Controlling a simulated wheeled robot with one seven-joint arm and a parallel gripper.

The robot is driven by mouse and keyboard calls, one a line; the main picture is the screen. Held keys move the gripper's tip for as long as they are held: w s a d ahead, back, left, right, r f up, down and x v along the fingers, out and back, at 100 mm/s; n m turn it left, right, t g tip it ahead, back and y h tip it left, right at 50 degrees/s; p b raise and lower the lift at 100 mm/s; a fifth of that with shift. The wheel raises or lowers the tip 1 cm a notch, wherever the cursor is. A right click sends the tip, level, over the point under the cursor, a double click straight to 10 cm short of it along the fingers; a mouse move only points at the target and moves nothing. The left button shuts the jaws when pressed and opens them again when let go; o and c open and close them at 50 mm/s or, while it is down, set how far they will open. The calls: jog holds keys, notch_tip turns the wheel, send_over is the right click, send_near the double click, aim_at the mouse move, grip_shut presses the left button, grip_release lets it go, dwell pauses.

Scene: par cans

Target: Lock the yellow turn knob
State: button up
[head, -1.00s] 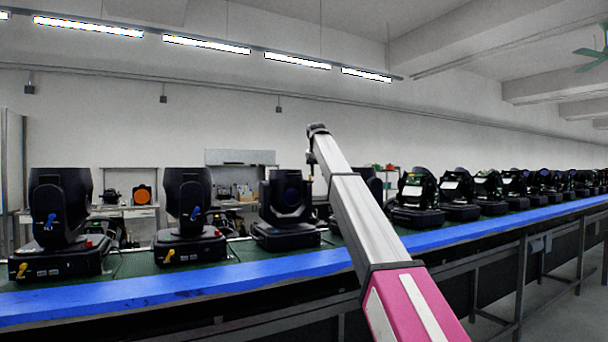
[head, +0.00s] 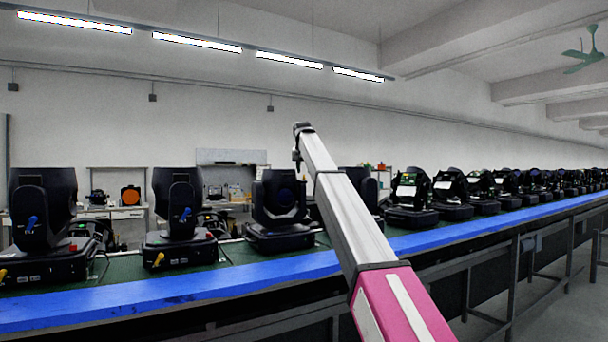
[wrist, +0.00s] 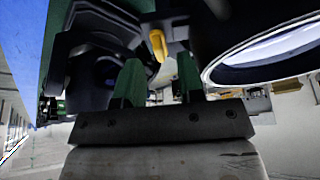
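A yellow turn knob (wrist: 157,45) shows in the wrist view, on a black body, just beyond and between the tips of my gripper (wrist: 159,75). The two green fingers stand apart with nothing visible between them; I cannot tell whether either touches the knob. In the head view, yellow knobs sit low on the black bases at the left (head: 158,260) and far left (head: 3,275). I cannot tell which knob the wrist view shows. At the arm's far end, my gripper is too small in the head view to read.
Black moving-head lights (head: 278,205) stand in a row on a green line with a blue front edge (head: 180,290). Blue knobs (head: 185,214) sit on the left lights' yokes. A large round lens (wrist: 265,50) is close right of my gripper in the wrist view.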

jog(key=shift+x, duration=0.95)
grip_shut()
